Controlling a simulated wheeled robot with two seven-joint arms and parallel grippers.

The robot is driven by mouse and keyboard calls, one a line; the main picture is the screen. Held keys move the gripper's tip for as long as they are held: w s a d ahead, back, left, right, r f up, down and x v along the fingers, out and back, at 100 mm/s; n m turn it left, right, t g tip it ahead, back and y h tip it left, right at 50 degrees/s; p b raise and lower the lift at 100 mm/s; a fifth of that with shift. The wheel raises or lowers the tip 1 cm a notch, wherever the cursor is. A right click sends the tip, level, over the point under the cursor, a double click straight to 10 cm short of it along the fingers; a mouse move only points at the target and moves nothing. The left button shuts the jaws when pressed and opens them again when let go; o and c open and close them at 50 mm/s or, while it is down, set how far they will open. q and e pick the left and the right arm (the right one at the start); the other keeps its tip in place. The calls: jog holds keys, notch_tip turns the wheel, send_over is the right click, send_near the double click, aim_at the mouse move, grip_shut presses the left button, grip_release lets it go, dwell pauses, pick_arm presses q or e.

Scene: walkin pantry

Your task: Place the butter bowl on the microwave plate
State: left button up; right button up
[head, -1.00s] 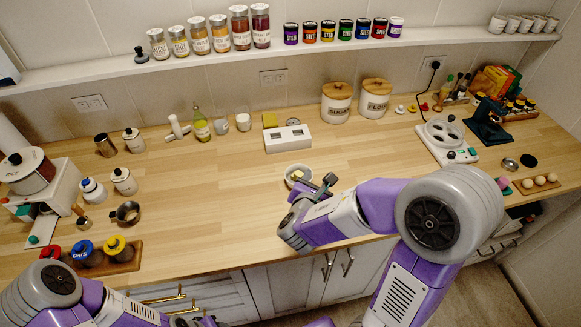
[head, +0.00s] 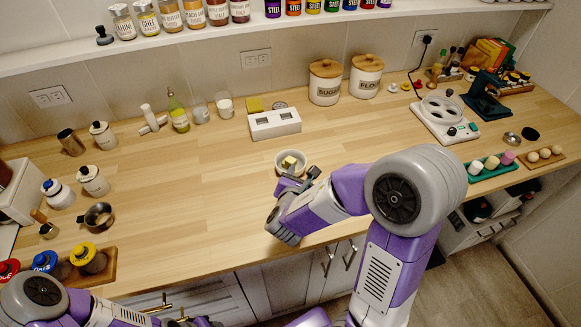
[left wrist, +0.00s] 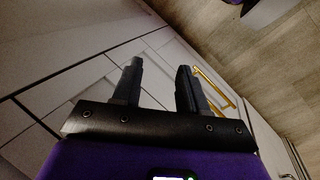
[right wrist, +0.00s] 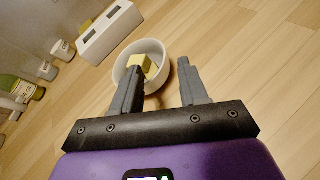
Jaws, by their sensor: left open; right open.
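The butter bowl (head: 291,161), white with yellow butter pieces inside, stands upright on the wooden counter near its middle. My right gripper (head: 299,181) is just in front of it in the head view. In the right wrist view the bowl (right wrist: 157,52) is between and beyond the open fingers (right wrist: 160,68). The left finger overlaps the bowl's near side and the right finger is just right of its rim; contact cannot be told. My left gripper (left wrist: 158,75) is open and empty, low before the cabinet fronts. I cannot make out a microwave plate.
A white toaster-like box (head: 274,123) stands behind the bowl. Sugar (head: 325,82) and flour (head: 366,76) canisters are at the back. A white two-ring appliance (head: 440,120) is at the right. Gold handles (left wrist: 215,86) stick out from the cabinets. The counter left of the bowl is clear.

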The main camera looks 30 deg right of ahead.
aim_at(304, 161)
jog(key=shift+w+d+f+p, duration=0.2)
jog(key=shift+w+d+p, duration=0.25)
jog(key=shift+w+p, duration=0.15)
jog(key=b+x, duration=0.1)
jog(key=x, duration=0.4)
jog(key=shift+f, duration=0.1)
grip_shut()
